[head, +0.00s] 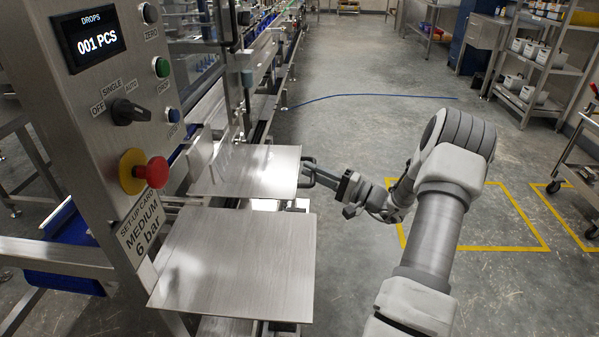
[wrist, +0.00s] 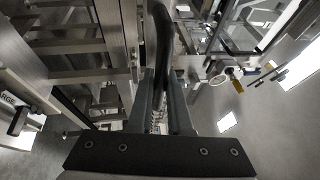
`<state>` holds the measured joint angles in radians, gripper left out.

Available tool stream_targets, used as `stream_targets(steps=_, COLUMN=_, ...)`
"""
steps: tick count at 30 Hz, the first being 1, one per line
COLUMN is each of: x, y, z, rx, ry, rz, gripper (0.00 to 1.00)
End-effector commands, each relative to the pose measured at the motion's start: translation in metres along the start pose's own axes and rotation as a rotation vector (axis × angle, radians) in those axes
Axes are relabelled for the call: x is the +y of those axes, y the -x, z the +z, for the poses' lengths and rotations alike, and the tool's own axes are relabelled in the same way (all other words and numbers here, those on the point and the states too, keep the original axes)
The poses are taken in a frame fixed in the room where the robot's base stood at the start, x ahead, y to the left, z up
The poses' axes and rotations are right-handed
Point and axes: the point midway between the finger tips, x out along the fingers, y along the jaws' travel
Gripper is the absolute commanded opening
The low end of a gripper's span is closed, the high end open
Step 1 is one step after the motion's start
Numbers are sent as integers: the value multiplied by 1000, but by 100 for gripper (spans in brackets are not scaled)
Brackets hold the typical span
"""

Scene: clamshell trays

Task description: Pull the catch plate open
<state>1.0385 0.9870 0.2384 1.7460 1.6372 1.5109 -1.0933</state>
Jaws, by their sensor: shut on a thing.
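Two flat brushed-metal plates stick out from the machine in the head view, a far plate (head: 245,168) and a near plate (head: 238,262). A dark bar handle (head: 306,172) is at the right edge of the far plate. My gripper (head: 317,174) reaches this handle from the right and is shut on it. In the wrist view the dark handle (wrist: 160,35) runs between the two fingers (wrist: 162,90). The fingers cover part of the handle there. Which plate is named the catch plate cannot be read.
The control panel (head: 112,105) with a red stop button (head: 152,172) and a display reading 001 PCS stands at the left. A blue hose (head: 370,96) lies on the floor. Shelves (head: 535,65) and a cart (head: 585,160) stand at the right. The floor right of the plates is open.

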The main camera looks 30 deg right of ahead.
Motion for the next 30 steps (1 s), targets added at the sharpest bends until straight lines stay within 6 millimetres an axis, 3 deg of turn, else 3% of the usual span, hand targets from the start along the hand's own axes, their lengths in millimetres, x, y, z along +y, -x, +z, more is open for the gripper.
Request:
stream_targets(steps=6, x=0, y=0, z=0, rx=2, ry=0, rz=0, gripper=0)
stream_targets(steps=7, x=0, y=0, z=0, rx=2, ry=0, rz=0, gripper=21)
stream_targets(steps=12, x=0, y=-1, z=0, rx=1, ry=0, rz=0, gripper=47)
stream_targets(steps=23, x=0, y=5, z=0, rx=2, ry=0, rz=0, gripper=47)
stream_targets(steps=30, x=-1, y=48, z=-1, rx=6, ry=0, rz=1, gripper=47)
